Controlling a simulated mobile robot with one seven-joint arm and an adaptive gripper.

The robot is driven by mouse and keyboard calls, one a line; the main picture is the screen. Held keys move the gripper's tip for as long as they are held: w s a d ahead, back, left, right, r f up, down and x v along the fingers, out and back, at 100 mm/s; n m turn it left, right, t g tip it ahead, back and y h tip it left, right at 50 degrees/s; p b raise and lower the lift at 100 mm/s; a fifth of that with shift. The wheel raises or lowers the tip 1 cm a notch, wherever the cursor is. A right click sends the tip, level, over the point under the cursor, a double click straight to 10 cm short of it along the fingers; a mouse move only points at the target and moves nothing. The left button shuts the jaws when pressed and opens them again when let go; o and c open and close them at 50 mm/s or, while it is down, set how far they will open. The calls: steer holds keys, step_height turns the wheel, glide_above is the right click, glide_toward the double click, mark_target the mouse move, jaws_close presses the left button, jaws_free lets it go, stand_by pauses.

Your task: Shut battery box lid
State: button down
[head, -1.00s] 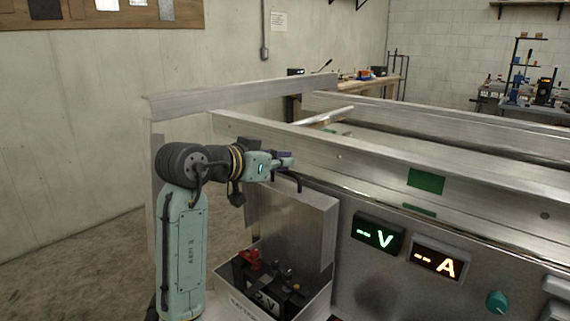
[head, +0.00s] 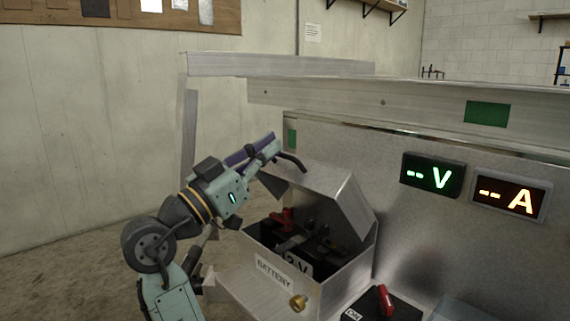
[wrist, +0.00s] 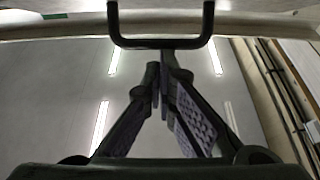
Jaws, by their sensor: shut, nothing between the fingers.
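The battery box (head: 333,290) is an open metal box labelled BATTERY, with a dark battery (head: 318,245) with a red terminal visible inside. Its metal lid (head: 325,186) stands partly raised, tilted forward over the back of the opening. A dark handle (head: 293,162) is on the lid. My gripper (head: 274,146) is shut and empty, its fingertips close to the handle. In the wrist view the shut fingertips (wrist: 160,75) sit just below the dark U-shaped handle (wrist: 160,43). I cannot tell whether they touch it.
A grey panel with a green V display (head: 433,175) and an orange A display (head: 512,196) stands right of the box. A red switch (head: 386,300) is at its lower right. Aluminium rails (head: 400,98) run behind. The floor at left is clear.

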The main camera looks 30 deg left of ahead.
steer(key=s+a+f+t+h+b, duration=0.1)
steer(key=s+f+t+b, duration=0.1)
steer(key=f+b, duration=0.4)
steer(key=s+f+t+h+b, duration=0.1)
steer(key=s+f+t+b, duration=0.2)
steer(key=f+b, duration=0.4)
steer(key=b, duration=0.5)
steer(key=shift+a+f+b, duration=0.2)
steer(key=shift+a+b, duration=0.1)
steer(key=shift+a, duration=0.05)
steer(key=shift+s+a, duration=0.1)
steer(key=s+a, duration=0.4)
steer(key=s, duration=0.8)
steer(key=shift+a+f, duration=0.2)
steer(key=shift+f, duration=0.2)
steer(key=shift+a+y, duration=0.1)
steer(key=shift+y, duration=0.2)
